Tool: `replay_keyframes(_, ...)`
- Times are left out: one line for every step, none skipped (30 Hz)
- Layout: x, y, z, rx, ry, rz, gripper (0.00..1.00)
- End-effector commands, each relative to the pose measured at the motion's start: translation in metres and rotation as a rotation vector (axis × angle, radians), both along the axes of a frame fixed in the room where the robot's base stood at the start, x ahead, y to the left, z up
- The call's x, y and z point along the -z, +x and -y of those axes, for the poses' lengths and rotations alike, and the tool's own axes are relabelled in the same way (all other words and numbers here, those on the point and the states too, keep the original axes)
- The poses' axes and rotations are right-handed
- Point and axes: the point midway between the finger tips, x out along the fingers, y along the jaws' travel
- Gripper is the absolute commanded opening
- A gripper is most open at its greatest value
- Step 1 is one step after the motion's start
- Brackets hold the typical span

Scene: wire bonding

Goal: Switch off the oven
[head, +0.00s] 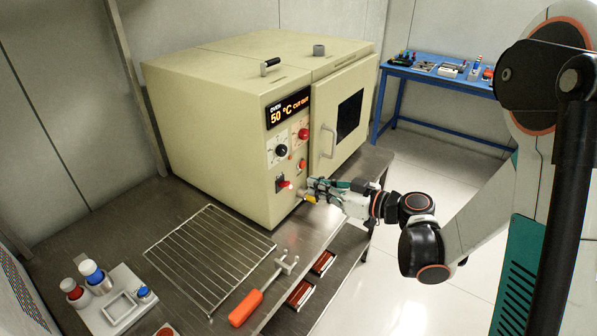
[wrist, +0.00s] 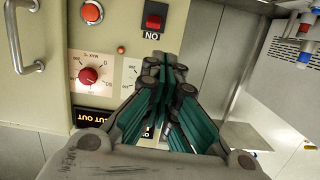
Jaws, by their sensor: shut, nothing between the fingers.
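The oven (head: 215,125) is a cream box on a metal bench, with its display (head: 288,107) lit and reading 50 °C and CUT OUT. Its red rocker switch (head: 285,185) is low on the control panel. In the wrist view the panel appears upside down, and the switch (wrist: 154,17) is above my fingertips, in a black frame over an ON label. My gripper (head: 310,188) is shut and empty, just right of the switch in the head view. Its teal fingers (wrist: 165,62) point at the panel. I cannot tell whether they touch it.
The panel also has an orange button (wrist: 92,12), a red knob (wrist: 88,75) and a black knob (head: 281,150). The oven door handle (head: 328,142) is to the right. A wire rack (head: 210,255) and orange-handled tool (head: 245,307) lie in front. A blue table (head: 440,80) stands behind.

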Motion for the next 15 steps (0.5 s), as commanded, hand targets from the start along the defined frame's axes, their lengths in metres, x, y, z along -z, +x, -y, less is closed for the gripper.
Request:
replay_keyframes(0.0045, 0.0021, 0.0010, -0.003, 0.008, 0.020, 0.00)
replay_keyframes(0.0054, 0.0030, 0.0013, -0.005, 0.013, 0.034, 0.00)
replay_keyframes(0.0069, 0.0039, 0.0017, -0.007, 0.018, 0.047, 0.00)
replay_keyframes(0.0075, 0.0042, 0.0019, -0.007, 0.021, 0.058, 0.00)
replay_keyframes(0.0082, 0.0046, 0.0021, -0.009, 0.024, 0.065, 0.00)
replay_keyframes(0.0091, 0.0052, 0.0024, -0.009, 0.027, 0.072, 0.00)
replay_keyframes(0.0093, 0.0053, 0.0025, -0.009, 0.029, 0.077, 0.00)
replay_keyframes(0.0093, 0.0055, 0.0027, -0.010, 0.029, 0.081, 0.00)
replay_keyframes(0.0094, 0.0055, 0.0027, -0.010, 0.030, 0.085, 0.00)
replay_keyframes(0.0094, 0.0056, 0.0027, -0.010, 0.032, 0.086, 0.00)
replay_keyframes(0.0093, 0.0055, 0.0028, -0.010, 0.031, 0.087, 0.00)
replay_keyframes(0.0093, 0.0054, 0.0027, -0.011, 0.031, 0.087, 0.00)
replay_keyframes(0.0093, 0.0054, 0.0027, -0.011, 0.031, 0.087, 0.00)
replay_keyframes(0.0092, 0.0054, 0.0027, -0.010, 0.031, 0.087, 0.00)
replay_keyframes(0.0093, 0.0054, 0.0027, -0.010, 0.031, 0.087, 0.00)
